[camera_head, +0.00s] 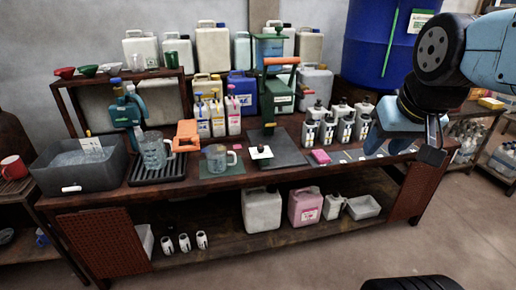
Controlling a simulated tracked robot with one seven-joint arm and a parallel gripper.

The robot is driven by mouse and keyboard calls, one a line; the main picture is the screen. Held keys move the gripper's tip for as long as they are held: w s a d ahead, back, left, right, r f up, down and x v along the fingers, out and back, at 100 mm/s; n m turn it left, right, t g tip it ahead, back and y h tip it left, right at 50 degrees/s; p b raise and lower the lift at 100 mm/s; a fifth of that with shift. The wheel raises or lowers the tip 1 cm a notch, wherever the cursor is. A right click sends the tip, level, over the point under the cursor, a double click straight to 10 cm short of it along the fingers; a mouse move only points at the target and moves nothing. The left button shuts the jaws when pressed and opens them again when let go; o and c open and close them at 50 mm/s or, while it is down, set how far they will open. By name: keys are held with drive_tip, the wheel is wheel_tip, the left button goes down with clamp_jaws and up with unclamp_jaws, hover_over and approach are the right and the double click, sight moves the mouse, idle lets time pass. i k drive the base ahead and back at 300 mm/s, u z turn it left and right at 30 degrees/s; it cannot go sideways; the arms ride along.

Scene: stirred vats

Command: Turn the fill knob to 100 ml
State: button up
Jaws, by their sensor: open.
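My gripper (420,150) is at the right, open and empty, in the air in front of the right end of the bench. It is well apart from the devices at the left and middle. A blue-green dispenser (126,108) stands at the left of the bench, by a clear jug (153,150) on a black ribbed tray (158,174). A green press-like device (268,85) with an orange handle (281,61) stands mid-bench. The fill knob and its markings are too small to tell on either device.
A grey basin (80,176) stands at the bench's left end. A second jug (217,158) sits on a green mat. Several small white bottles (327,125) and a pink block (320,156) are right of the press. A large blue drum (385,40) is behind. Floor in front is open.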

sight(260, 148)
drive_tip(key=u, duration=0.45)
drive_tip(key=i, duration=1)
